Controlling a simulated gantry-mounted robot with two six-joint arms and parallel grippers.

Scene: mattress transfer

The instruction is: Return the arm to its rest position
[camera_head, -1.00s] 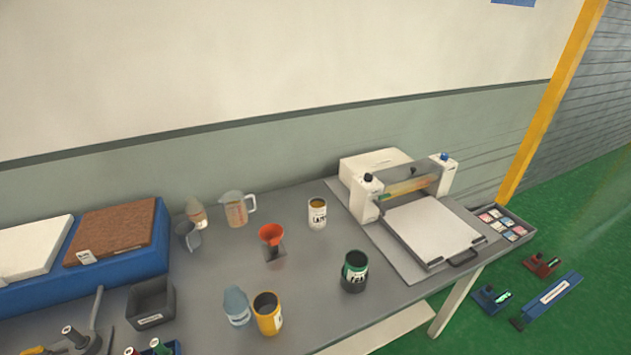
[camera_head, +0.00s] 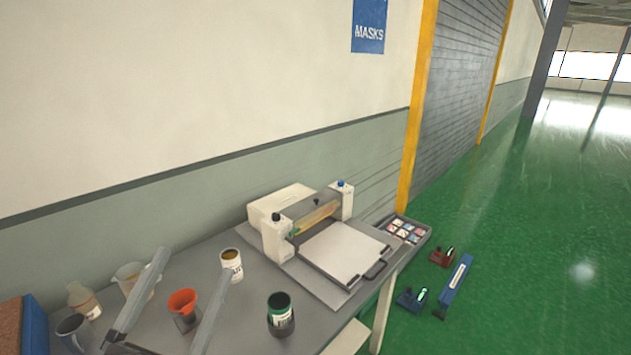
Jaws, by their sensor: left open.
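My left gripper (camera_head: 173,312) shows at the lower left of the head view as two long grey fingers, spread apart and empty. Behind them on the grey table (camera_head: 240,327) stands an orange funnel (camera_head: 184,304), seen between the fingers. The left finger partly hides a clear measuring jug (camera_head: 128,278). I cannot tell from this view how high the fingers are above the table. My right gripper is not in view.
A white press-like machine (camera_head: 345,252) stands at the table's right end. A white can (camera_head: 231,265) and a dark green can (camera_head: 281,315) stand nearby. A tray of small cards (camera_head: 404,229) is beside the machine. Tools lie on the green floor (camera_head: 510,260), otherwise clear.

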